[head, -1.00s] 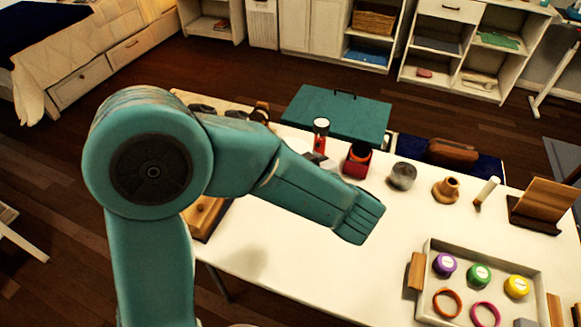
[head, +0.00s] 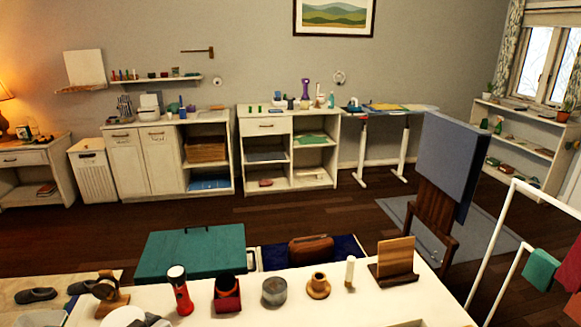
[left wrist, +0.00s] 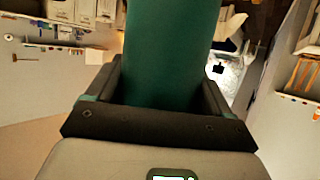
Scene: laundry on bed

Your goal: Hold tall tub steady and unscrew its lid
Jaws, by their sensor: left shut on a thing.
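In the left wrist view my left gripper (left wrist: 162,85) is shut on a tall, smooth, dark green body (left wrist: 170,40), which looks like the tall tub. The tub stands up between the two dark fingers and runs out of the top of the picture. Its lid is not in view, so I cannot tell how the lid sits. Neither of my grippers shows in the head view, and my right gripper is in no view.
In the head view a white table (head: 330,306) lies at the near edge. On it stand a red flashlight (head: 180,292), a red holder (head: 227,294), a grey jar (head: 274,291) and a wooden stand (head: 395,262). A teal chest (head: 190,252) is behind. Open floor (head: 300,219) lies beyond.

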